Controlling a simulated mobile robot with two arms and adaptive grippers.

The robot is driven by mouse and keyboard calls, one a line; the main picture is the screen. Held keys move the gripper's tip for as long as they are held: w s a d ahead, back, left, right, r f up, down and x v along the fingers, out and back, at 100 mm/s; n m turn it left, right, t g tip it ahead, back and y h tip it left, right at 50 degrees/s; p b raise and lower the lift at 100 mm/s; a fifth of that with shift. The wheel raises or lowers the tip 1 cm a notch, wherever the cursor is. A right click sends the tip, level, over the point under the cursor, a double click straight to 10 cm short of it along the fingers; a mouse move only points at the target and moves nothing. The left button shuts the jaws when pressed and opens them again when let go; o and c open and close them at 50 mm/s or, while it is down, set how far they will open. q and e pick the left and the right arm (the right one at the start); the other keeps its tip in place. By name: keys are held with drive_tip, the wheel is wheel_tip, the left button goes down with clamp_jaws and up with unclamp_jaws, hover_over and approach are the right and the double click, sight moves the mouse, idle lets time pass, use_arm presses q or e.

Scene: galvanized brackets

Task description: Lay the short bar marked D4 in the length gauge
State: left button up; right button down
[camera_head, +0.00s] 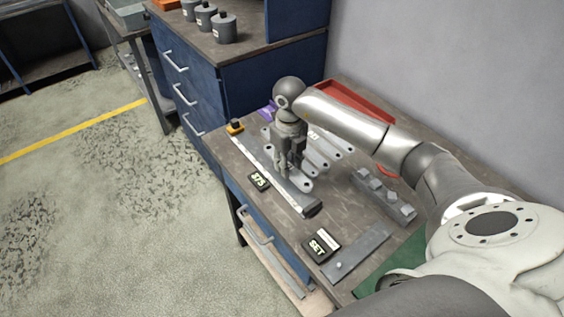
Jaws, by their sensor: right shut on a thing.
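The length gauge (266,168) is a long pale strip along the near side of the bench, with a dark block at its lower right end. A display reading 375 (259,180) stands beside it. My right gripper (287,172) points down just behind the gauge and is shut on a grey bar, seemingly the one whose holed end (304,185) shows beside the fingers. The fingers hide most of this bar, and I cannot read its mark or tell its height. Several other grey bars (328,148) lie behind the gripper. My left gripper is not in view.
A SET box (321,245) and a flat grey plate (357,253) lie at the bench's near right. A notched grey block (384,196) stands right of the bars. A red tray (352,105) is at the back, and a yellow-black item (235,127) at the left corner.

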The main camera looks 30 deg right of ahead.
sight(288, 186)
drive_tip(key=shift+s+f, duration=0.2)
drive_tip(key=shift+f, duration=0.05)
drive_tip(key=shift+f+b, duration=0.3)
drive_tip(key=shift+b, duration=0.1)
drive_tip(key=shift+w+f+b, duration=0.1)
drive_tip(key=shift+f+b, duration=0.3)
drive_tip(key=shift+f, duration=0.2)
drive_tip(key=shift+f+b, duration=0.55)
drive_tip(key=shift+f, duration=0.3)
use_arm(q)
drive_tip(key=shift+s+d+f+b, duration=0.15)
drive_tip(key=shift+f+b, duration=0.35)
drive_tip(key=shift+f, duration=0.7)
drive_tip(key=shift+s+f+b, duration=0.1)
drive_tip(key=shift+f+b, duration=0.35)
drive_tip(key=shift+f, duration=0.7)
use_arm(e)
drive_tip(key=shift+f, duration=1.25)
drive_tip(key=c, duration=1.1)
unclamp_jaws()
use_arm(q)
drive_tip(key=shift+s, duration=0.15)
use_arm(e)
drive_tip(key=shift+o, duration=0.2)
